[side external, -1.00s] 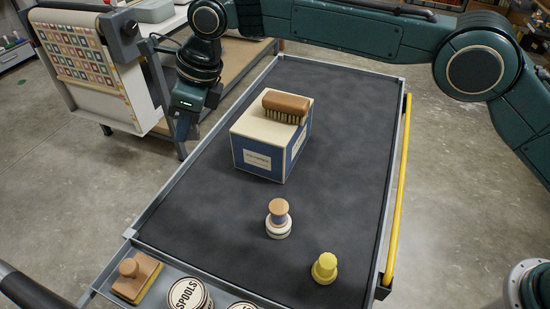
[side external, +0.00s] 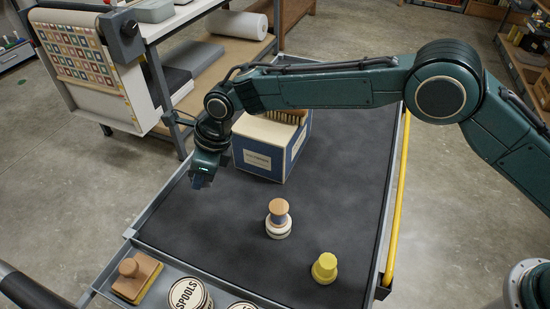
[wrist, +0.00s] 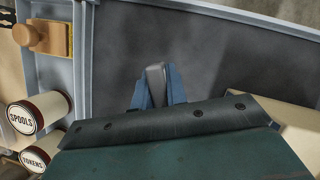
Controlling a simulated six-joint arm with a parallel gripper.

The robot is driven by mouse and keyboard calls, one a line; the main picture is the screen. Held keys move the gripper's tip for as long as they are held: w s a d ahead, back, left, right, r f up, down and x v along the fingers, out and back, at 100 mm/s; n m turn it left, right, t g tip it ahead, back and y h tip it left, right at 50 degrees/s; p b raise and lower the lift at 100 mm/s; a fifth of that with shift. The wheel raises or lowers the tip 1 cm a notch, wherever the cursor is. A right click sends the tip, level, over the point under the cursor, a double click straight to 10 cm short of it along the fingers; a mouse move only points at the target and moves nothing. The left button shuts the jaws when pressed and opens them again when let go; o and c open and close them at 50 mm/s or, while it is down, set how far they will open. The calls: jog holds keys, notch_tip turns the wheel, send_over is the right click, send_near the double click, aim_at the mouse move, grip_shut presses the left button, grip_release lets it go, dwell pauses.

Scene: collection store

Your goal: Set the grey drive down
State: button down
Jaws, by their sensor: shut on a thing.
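My gripper (side external: 201,182) hangs low above the dark mat at the left side of the cart (side external: 330,150), left of a blue and white box. In the wrist view its blue fingers (wrist: 157,100) are shut on the grey drive (wrist: 155,75), a small rounded grey piece showing between them. In the side view the drive is too small and hidden to make out. I cannot tell the exact gap between it and the mat.
The box (side external: 262,157) carries a wooden brush (side external: 288,116), partly behind my arm. A wooden-topped spool (side external: 279,218) and a yellow piece (side external: 325,268) stand nearer the front. A front tray holds a wooden block with a knob (side external: 137,278) and round tins (side external: 190,297). The mat's left front is clear.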

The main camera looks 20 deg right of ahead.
aim_at(207, 186)
jog(key=shift+f, duration=1)
jog(key=shift+f, duration=2.1)
jog(key=shift+f, duration=0.15)
jog(key=c, duration=1.4)
grip_release()
jog(key=v, duration=1.2)
jog(key=shift+d, duration=0.1)
